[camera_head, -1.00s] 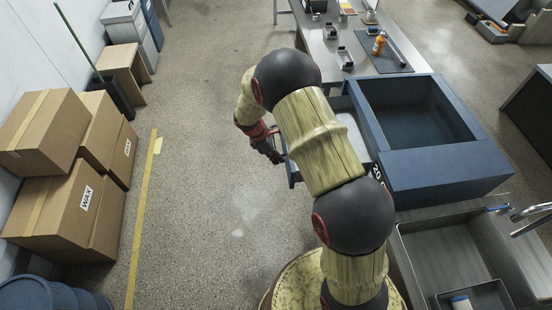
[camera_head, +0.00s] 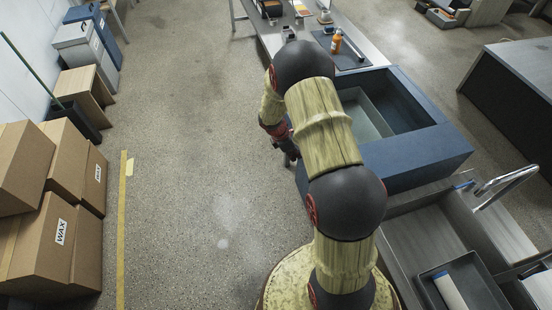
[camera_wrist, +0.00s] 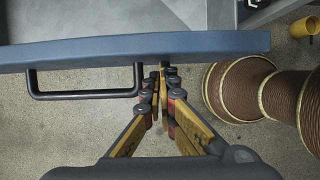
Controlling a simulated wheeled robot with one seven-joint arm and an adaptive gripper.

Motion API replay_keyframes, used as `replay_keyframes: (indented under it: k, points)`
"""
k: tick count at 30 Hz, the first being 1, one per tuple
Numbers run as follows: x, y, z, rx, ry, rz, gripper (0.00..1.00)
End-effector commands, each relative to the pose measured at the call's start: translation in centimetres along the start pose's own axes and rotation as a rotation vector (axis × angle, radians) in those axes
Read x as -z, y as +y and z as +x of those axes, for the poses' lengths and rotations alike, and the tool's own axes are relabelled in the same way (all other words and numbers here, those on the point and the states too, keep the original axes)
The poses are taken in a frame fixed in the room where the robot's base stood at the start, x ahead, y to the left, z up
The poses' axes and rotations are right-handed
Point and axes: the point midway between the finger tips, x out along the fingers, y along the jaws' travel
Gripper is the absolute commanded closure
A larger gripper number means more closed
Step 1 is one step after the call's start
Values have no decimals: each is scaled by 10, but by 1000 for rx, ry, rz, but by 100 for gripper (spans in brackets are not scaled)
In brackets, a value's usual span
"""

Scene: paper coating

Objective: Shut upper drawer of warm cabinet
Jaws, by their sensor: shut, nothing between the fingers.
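The warm cabinet (camera_head: 425,150) is a dark blue box with an open recess in its top, right of my arm in the head view. In the wrist view the upper drawer's blue front (camera_wrist: 110,52) runs across the picture, with a black bar handle (camera_wrist: 85,95) on its near side. Grey surfaces show beyond the front, so the drawer appears partly open. My gripper (camera_head: 288,160) is shut and empty at the drawer's outer side. In the wrist view its fingertips (camera_wrist: 163,72) are at the front's lower edge, right of the handle; contact is unclear. My arm hides most of the drawer in the head view.
A metal sink (camera_head: 425,235) stands right of my base. A steel worktable (camera_head: 265,35) with an orange bottle (camera_head: 336,42) is beyond the cabinet. Cardboard boxes (camera_head: 60,235) stand at the left. The floor between is clear.

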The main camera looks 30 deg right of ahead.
Motion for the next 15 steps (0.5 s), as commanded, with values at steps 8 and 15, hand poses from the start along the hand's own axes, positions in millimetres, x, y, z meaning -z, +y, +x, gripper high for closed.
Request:
replay_keyframes:
  k: [8, 15]
  points:
    - [-67, 0, 26, 1, -1, 4, 100]
    - [-102, 0, 40, 1, 0, 2, 100]
